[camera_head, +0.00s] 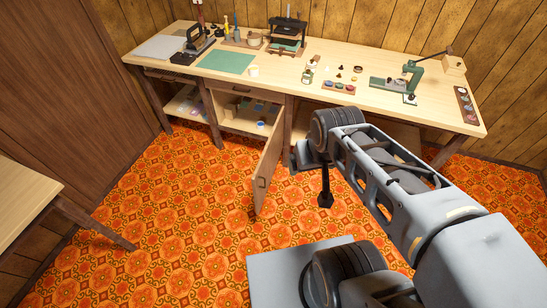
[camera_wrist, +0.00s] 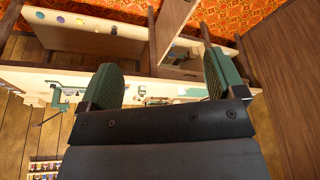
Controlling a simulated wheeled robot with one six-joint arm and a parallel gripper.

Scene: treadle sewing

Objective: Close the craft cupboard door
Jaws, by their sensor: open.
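The craft cupboard door (camera_head: 268,170) is a light wooden panel under the workbench in the head view. It stands swung well open, sticking out from the cupboard opening (camera_head: 240,118) over the orange floor. A light panel that looks like the same door (camera_wrist: 174,25) is at the top middle of the wrist view, beyond the fingertips. My gripper (camera_wrist: 162,68) is open and empty, with a green-padded finger on each side. In the head view my arm's end is right of the door, with a visible gap. The exact fingertip position there is unclear.
The long workbench (camera_head: 345,103) carries several tools, including a green mat (camera_head: 226,62) and a green press (camera_head: 412,75). Another wooden table (camera_head: 22,200) stands at the left. Patterned floor (camera_head: 180,215) is clear left of the door.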

